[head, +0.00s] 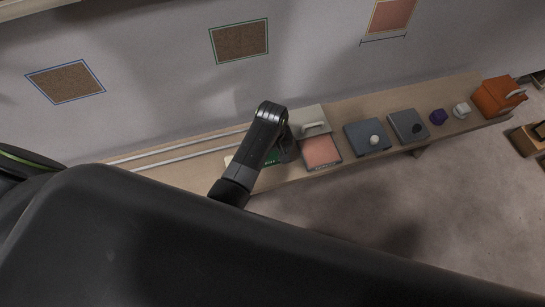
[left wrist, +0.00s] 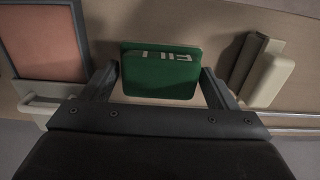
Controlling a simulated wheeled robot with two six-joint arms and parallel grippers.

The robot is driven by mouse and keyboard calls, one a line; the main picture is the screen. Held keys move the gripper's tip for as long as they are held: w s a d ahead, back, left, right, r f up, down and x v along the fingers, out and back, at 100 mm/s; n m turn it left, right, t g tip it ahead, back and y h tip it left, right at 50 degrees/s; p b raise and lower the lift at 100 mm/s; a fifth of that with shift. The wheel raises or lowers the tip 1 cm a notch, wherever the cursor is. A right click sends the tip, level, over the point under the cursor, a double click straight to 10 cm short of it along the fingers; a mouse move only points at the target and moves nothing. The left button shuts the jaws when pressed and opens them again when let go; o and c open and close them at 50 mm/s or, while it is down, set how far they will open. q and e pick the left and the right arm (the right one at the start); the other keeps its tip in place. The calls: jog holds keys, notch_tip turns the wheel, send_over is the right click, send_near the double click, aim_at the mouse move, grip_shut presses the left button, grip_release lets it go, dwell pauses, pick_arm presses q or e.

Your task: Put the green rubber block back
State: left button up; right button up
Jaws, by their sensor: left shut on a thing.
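The green rubber block (left wrist: 162,75) is in the left wrist view, with pale markings along one edge. My left gripper (left wrist: 160,85) has a finger on each side of it and is shut on it. In the head view my left gripper (head: 285,150) is over the workbench (head: 352,107), and a part of the green block (head: 272,157) shows beside my arm. The arm covers the rest of the block. I cannot tell whether the block touches the bench. My right gripper is not in view.
A framed pink pad (head: 321,151) lies just right of the gripper, before a light plate with a handle (head: 314,128). Further right are two knobbed grey plates (head: 367,137), a purple block (head: 438,117), a white mug (head: 461,110) and an orange box (head: 496,98). Rails (head: 185,146) run left.

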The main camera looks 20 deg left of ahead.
aim_at(272, 158)
pick_arm(q)
jog(key=shift+w+f, duration=0.1)
jog(key=shift+f, duration=0.3)
notch_tip(272, 158, down, 3)
jog(key=shift+f+b, duration=0.2)
jog(key=shift+b, duration=0.1)
jog(key=o, duration=0.9)
jog(key=shift+c, duration=0.2)
notch_tip(272, 158, up, 12)
jog(key=shift+r+p, duration=0.1)
jog(key=shift+p, duration=0.75)
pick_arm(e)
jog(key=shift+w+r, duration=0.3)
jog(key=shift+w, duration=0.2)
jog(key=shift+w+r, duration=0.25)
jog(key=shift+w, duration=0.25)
